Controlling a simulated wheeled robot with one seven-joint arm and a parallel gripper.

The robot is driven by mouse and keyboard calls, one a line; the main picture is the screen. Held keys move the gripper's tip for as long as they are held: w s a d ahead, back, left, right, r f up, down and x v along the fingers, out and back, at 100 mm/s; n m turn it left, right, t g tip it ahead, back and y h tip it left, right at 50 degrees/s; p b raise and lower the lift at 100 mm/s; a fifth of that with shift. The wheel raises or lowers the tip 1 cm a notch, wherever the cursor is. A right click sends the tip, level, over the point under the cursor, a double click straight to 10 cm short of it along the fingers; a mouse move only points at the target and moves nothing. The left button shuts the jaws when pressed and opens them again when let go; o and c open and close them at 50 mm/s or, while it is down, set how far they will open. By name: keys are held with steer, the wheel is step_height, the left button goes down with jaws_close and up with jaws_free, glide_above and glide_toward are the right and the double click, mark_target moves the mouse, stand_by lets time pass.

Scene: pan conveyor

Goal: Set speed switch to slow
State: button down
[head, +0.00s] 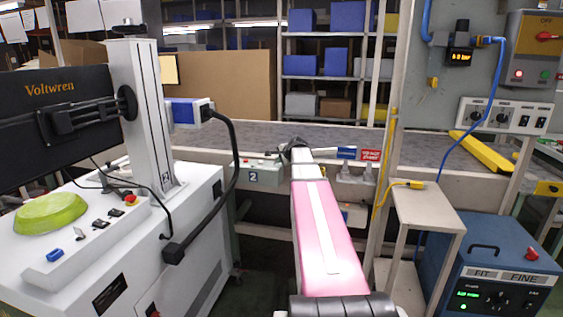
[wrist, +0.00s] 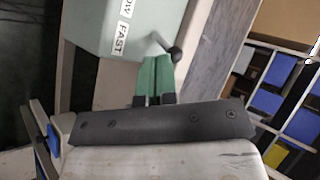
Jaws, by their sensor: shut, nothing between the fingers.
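The speed switch is a short lever with a black knob (wrist: 175,53) on a pale green box (wrist: 105,22) in the wrist view. A label reading FAST (wrist: 119,41) and one partly cut off, ending in OW (wrist: 127,8), are on the box. The knob is on the FAST side of the lever's foot. My gripper (wrist: 155,62) has its green fingers together, just beside the knob; I cannot tell whether they touch it. In the head view a pale green box marked 2 (head: 262,172) sits left of my gripper (head: 293,147), which is small and partly hidden by my arm.
The grey conveyor belt (head: 330,137) runs behind the box. A small stand (head: 430,205) and a blue power unit (head: 500,260) stand right. Shelves with bins are behind.

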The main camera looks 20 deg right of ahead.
steer(key=shift+w+a+r+n+g+h, duration=0.2)
steer(key=shift+a+r+n+g+h, duration=0.1)
steer(key=shift+g+h, duration=0.2)
stand_by(0.4)
steer(key=shift+w+a+r+g+h, duration=0.15)
steer(key=shift+w+a+g+h, duration=0.05)
steer(key=shift+g+h, duration=0.2)
steer(key=shift+w+a+r+n+g+h, duration=0.2)
steer(key=shift+a+n+g+h, duration=0.15)
steer(key=shift+h, duration=0.15)
steer(key=shift+w+a+r+n+g+h, duration=0.15)
steer(key=shift+a+n+g+h, duration=0.15)
steer(key=shift+h, duration=0.2)
steer(key=shift+f+g, duration=0.1)
steer(key=shift+g, duration=0.15)
steer(key=shift+w+a+n+g+h, duration=0.45)
steer(key=shift+a+g+h, duration=0.15)
steer(key=shift+h, duration=0.5)
steer(key=shift+w+a, duration=0.15)
stand_by(0.8)
stand_by(0.3)
steer(key=shift+r, duration=0.85)
